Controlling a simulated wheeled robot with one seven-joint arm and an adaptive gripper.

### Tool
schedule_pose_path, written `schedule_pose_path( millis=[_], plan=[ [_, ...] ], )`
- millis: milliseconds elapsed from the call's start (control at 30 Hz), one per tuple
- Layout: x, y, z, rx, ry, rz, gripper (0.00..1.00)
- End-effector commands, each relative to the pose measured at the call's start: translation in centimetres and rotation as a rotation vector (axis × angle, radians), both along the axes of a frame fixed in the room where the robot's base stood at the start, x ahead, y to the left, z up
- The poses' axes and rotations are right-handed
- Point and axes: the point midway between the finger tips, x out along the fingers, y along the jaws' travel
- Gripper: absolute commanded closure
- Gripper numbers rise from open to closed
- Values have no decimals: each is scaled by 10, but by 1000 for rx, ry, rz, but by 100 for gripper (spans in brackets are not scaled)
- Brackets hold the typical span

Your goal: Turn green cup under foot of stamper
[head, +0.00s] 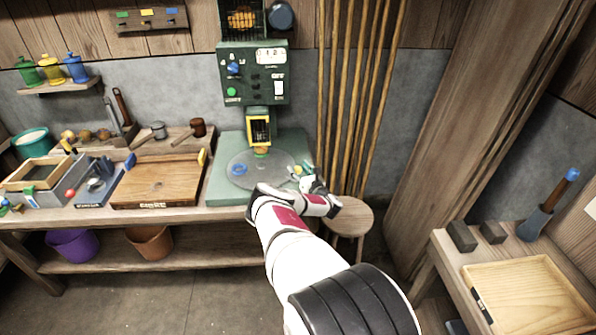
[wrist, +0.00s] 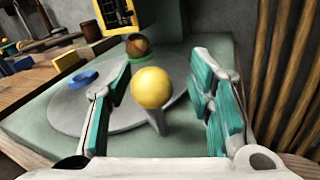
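The stamper (head: 252,75) is a green machine with a round grey turntable (head: 262,180) on its base. A green cup (wrist: 138,59) shows as a green rim at the turntable's far side, below a rounded brown-orange piece (wrist: 137,44). In the head view the green cup (head: 261,156) lies below the stamper's yellow frame (head: 259,129); exact alignment is hard to tell. A blue cup (wrist: 82,79) sits at the disc's left. A yellow ball knob (wrist: 152,87) stands on a grey post. My gripper (wrist: 158,100) is open, its teal-padded fingers on either side of the knob, with gaps visible.
A wooden board (head: 160,180) and tools lie left of the stamper on the bench. Thin poles (head: 355,90) lean against the wall at right. A round stool (head: 345,217) stands beside the bench. A side table (head: 520,290) is at far right.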

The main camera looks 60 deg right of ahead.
Motion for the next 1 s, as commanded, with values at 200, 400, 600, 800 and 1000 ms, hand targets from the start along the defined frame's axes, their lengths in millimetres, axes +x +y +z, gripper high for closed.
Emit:
schedule_pose_path(
  millis=[200,400,600,800,1000],
  plan=[
    [1,2,-1,1,1,4,51],
    [-9,7,-2,2,1,4,51],
    [-40,23,-3,2,4,3,51],
    [-76,41,-2,2,4,2,51],
    [-99,53,-1,2,1,2,51]
  ],
)
